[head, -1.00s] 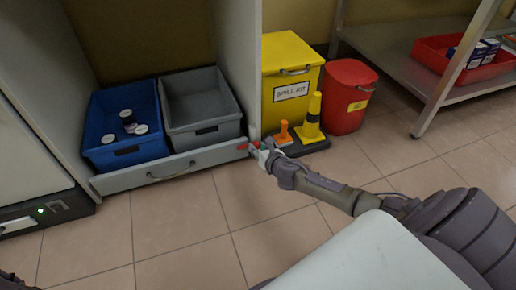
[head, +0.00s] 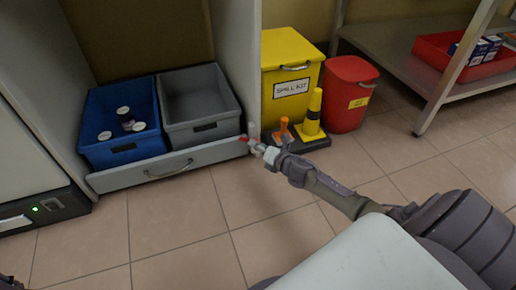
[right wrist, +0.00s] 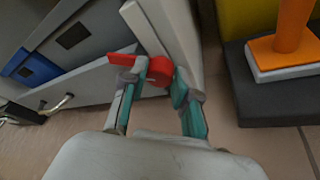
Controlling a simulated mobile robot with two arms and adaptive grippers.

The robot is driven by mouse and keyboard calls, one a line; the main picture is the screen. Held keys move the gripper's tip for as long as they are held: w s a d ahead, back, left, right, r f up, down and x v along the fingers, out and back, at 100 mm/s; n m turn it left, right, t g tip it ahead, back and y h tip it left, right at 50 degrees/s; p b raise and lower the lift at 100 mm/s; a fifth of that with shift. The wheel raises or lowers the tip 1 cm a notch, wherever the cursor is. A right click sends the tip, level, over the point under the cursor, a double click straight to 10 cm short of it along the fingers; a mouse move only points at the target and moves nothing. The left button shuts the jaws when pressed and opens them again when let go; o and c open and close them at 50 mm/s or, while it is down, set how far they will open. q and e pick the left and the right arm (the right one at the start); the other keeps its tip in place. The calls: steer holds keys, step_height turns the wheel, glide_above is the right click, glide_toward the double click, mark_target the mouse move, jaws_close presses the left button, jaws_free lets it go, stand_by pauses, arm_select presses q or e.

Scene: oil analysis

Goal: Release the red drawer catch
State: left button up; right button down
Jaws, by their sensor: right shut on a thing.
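The red drawer catch (head: 244,139) is at the right end of the low grey drawer (head: 120,180), beside the cabinet's side post. In the right wrist view the catch (right wrist: 156,72) has a round hub and a flat lever pointing left. My right gripper (head: 259,148) is shut on the catch, one finger on each side of the hub; its fingers also show in the right wrist view (right wrist: 160,78). They hide part of the lever and hub. The drawer has a metal bar handle (head: 168,172) and looks closed.
A blue bin (head: 120,150) with several jars and an empty grey bin (head: 205,133) stand above the drawer. A yellow spill kit box (head: 291,88), a red bin (head: 350,95), and a dark base with an orange-handled thing (head: 284,130) and a cone (head: 313,115) stand right.

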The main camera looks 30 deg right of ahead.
steer(key=m+t, duration=0.1)
steer(key=m, duration=0.2)
steer(key=m+t+y+b, duration=0.1)
steer(key=m, duration=0.2)
steer(key=m+t+b, duration=0.1)
steer(key=m+t, duration=0.1)
steer(key=m, duration=0.2)
steer(key=shift+d+f+y, duration=0.15)
steer(key=shift+f+y, duration=0.15)
steer(key=shift+f, duration=0.05)
steer(key=shift+m, duration=0.3)
steer(key=c, duration=0.9)
jaws_free()
steer(key=shift+o, duration=0.2)
steer(key=s, duration=0.4)
steer(key=s+d+f, duration=0.1)
steer(key=s, duration=0.6)
steer(key=shift+s+d+f, duration=0.25)
steer(key=shift+s+d, duration=0.1)
steer(key=shift+s, duration=0.05)
